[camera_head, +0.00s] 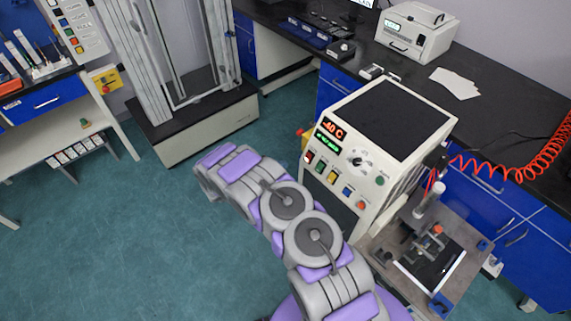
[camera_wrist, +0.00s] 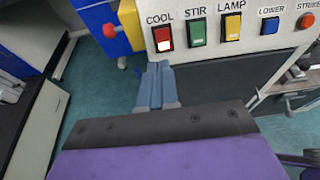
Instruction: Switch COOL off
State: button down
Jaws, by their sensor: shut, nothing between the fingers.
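The COOL switch (camera_wrist: 164,38) is a red rocker below its printed label, at the left end of a row on the machine's cream front panel. In the head view the COOL switch (camera_head: 309,157) is small on the cream machine (camera_head: 390,130). My gripper (camera_wrist: 160,66) is shut and empty, with its blue-grey fingertips just below the COOL switch in the wrist view. I cannot tell whether they touch the panel. In the head view my arm reaches toward the left, and its end lies left of the panel.
Beside COOL are the green STIR switch (camera_wrist: 198,33), yellow LAMP switch (camera_wrist: 232,27), blue LOWER button (camera_wrist: 270,25) and orange-red STRIKE button (camera_wrist: 306,20). A red knob on a yellow box (camera_wrist: 110,30) stands left of the panel. Teal floor (camera_head: 130,230) is open at left.

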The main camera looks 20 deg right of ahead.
aim_at(308, 155)
jog(key=b+x, duration=0.2)
jog(key=x, duration=0.9)
jog(key=shift+s+f, duration=0.1)
jog(key=shift+f, duration=0.05)
jog(key=shift+w+d+f+b, duration=0.1)
jog(key=shift+w+d+b, duration=0.2)
jog(key=shift+d, duration=0.2)
